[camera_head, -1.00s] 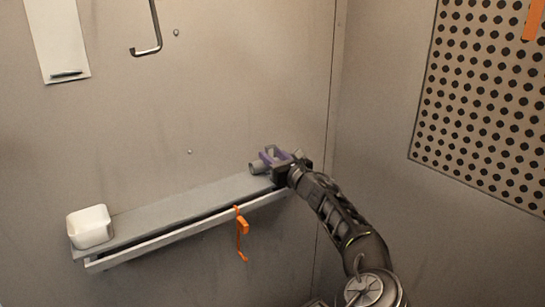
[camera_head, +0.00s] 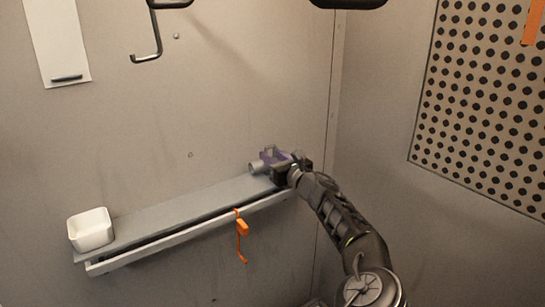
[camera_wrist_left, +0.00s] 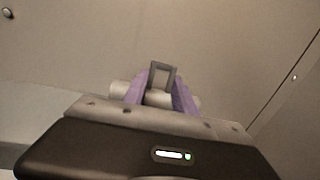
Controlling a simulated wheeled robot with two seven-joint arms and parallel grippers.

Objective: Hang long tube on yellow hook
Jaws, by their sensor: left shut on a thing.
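A short-looking grey tube (camera_head: 255,168) is at the right end of the wall shelf. My left gripper (camera_head: 275,159), with purple fingers, is shut on it. In the left wrist view the tube (camera_wrist_left: 118,88) lies crosswise between the fingers (camera_wrist_left: 160,95), its ends showing on both sides, with a grey square loop standing above it. I cannot tell whether the tube touches the shelf. No yellow hook shows. A dark grey hook (camera_head: 157,38) is on the back wall at upper left. My right gripper is not in view.
The grey shelf (camera_head: 170,209) is bare in its middle. A white box (camera_head: 90,229) stands at its left end. An orange hook (camera_head: 242,238) hangs from its front edge. A perforated panel (camera_head: 480,110) is on the right wall. Unidentified dark shapes cross the top edge.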

